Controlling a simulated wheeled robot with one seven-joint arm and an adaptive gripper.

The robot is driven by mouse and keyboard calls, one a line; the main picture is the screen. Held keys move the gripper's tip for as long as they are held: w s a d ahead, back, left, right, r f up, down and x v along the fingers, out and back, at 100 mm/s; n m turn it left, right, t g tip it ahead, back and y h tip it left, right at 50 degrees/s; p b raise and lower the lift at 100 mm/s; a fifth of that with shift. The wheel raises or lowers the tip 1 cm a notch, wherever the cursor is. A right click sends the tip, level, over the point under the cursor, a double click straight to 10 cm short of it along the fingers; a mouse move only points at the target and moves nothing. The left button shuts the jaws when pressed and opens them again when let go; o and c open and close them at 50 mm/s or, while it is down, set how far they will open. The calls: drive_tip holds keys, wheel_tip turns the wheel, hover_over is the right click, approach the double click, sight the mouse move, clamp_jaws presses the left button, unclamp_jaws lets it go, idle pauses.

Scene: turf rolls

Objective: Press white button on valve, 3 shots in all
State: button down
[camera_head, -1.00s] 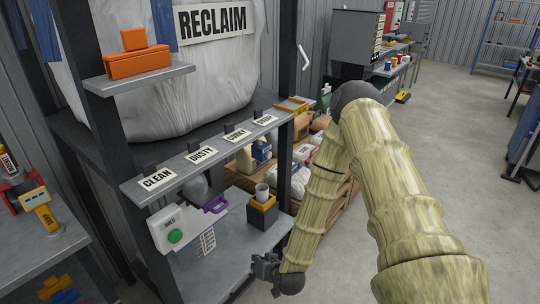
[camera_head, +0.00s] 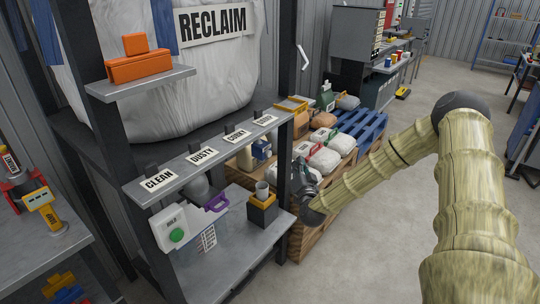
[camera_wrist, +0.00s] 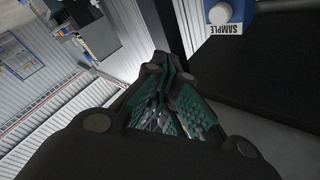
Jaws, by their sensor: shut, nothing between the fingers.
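A blue block with a round white button (camera_wrist: 219,13) and a SAMPLE label (camera_wrist: 228,29) shows at the top right of the wrist view, cut off by the frame edge. I cannot pick it out in the head view. My gripper (camera_head: 303,170) is beside the front right post of the shelf rack in the head view. In the wrist view its fingers (camera_wrist: 166,75) are shut and empty, and they are apart from the white button, which lies up and to the right of them.
A shelf with CLEAN and DUSTY labels (camera_head: 201,155) runs above. Sacks (camera_head: 324,160) lie on a pallet behind my gripper.

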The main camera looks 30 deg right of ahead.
sight(269, 154)
idle(0.3)
drive_tip(key=w+a+b, duration=0.3)
drive_tip(key=w, duration=0.5)
drive_tip(key=shift+a, duration=0.25)
drive_tip(key=shift+w, duration=0.2)
idle(1.4)
drive_tip(key=shift+w+a+b, duration=0.2)
drive_tip(key=shift+w+b, duration=0.1)
drive_tip(key=shift+b, duration=0.1)
drive_tip(key=shift+w+a, duration=0.2)
drive_tip(key=shift+w, duration=0.25)
idle(0.9)
idle(0.7)
drive_tip(key=shift+s+d, duration=0.2)
drive_tip(key=shift+s, duration=0.25)
drive_tip(key=shift+s+d, duration=0.2)
drive_tip(key=shift+s, duration=0.25)
drive_tip(key=shift+s, duration=0.1)
